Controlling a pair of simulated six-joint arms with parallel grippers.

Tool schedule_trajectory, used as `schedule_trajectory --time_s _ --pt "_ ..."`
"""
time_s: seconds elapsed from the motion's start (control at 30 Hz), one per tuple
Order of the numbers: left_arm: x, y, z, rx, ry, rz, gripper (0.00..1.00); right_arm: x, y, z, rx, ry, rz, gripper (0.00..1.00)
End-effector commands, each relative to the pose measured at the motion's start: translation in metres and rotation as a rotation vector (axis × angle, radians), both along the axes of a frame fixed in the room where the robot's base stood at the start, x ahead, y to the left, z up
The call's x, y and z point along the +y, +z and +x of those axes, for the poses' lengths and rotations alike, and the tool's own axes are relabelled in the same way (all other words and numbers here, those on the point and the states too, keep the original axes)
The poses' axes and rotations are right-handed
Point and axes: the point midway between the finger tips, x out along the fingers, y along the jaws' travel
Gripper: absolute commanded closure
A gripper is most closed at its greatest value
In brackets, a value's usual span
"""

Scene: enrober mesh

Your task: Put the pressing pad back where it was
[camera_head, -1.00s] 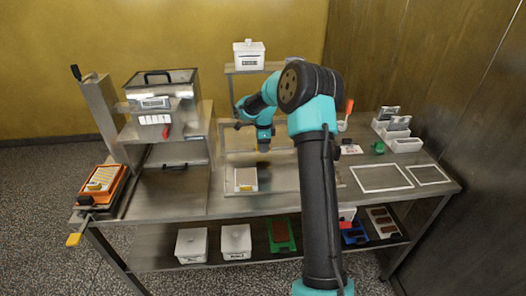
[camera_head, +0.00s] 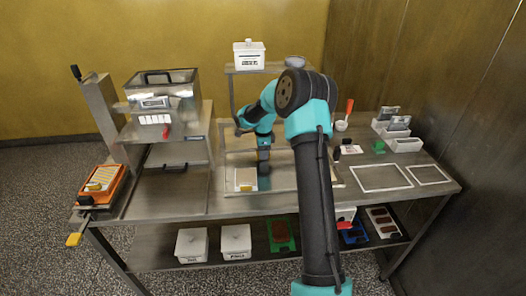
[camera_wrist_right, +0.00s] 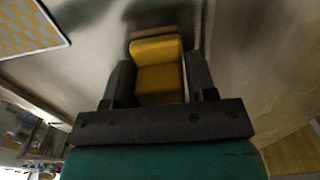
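The pressing pad, a yellow block (camera_wrist_right: 158,75), sits between the two dark fingers of my right gripper (camera_wrist_right: 158,88) in the right wrist view. The fingers look shut on its sides. A brownish reflection or shadow lies just past the pad on the steel surface, so the pad is close to it; I cannot tell whether it touches. In the head view my right gripper (camera_head: 263,168) points down at the bench, right of a small pale sheet (camera_head: 245,179); the pad is hardly visible there. My left gripper is not in view.
The sheet's patterned corner (camera_wrist_right: 25,28) shows upper left in the wrist view. An orange tray (camera_head: 103,185) stands far left, beside a steel machine (camera_head: 165,95). White outlined areas (camera_head: 381,178) lie on the right of the bench. A white tub (camera_head: 249,56) stands on the shelf behind.

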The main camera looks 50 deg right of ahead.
Motion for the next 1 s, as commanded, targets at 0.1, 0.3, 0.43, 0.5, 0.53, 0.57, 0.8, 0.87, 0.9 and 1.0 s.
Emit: schedule_trajectory --time_s 0.1,0.3,0.43,0.5,0.53,0.57,0.8,0.87,0.9,1.0 --pt "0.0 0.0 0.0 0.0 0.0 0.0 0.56 0.0 0.0 0.0 0.0 0.0 0.0 0.43" --pt "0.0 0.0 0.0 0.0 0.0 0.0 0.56 0.0 0.001 0.0 -0.001 0.0 -0.001 0.43" --pt "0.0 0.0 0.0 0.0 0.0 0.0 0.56 0.0 0.008 0.001 -0.002 0.0 -0.001 0.43" --pt "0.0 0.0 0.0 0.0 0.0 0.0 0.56 0.0 0.015 0.001 -0.002 -0.001 -0.001 0.43" --pt "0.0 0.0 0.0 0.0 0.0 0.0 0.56 0.0 0.019 0.001 -0.002 -0.001 -0.001 0.43" --pt "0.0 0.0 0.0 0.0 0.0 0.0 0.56 0.0 0.023 0.001 -0.003 -0.001 -0.001 0.43" --pt "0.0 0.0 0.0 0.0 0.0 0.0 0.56 0.0 0.066 0.0 -0.004 0.0 -0.002 0.43" --pt "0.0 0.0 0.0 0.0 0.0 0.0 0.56 0.0 0.078 0.001 -0.004 0.0 -0.003 0.43" --pt "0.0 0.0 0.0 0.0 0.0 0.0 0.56 0.0 0.086 0.001 -0.004 0.0 -0.002 0.43" --pt "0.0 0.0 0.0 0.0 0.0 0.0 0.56 0.0 0.102 0.001 -0.002 -0.001 -0.001 0.43"
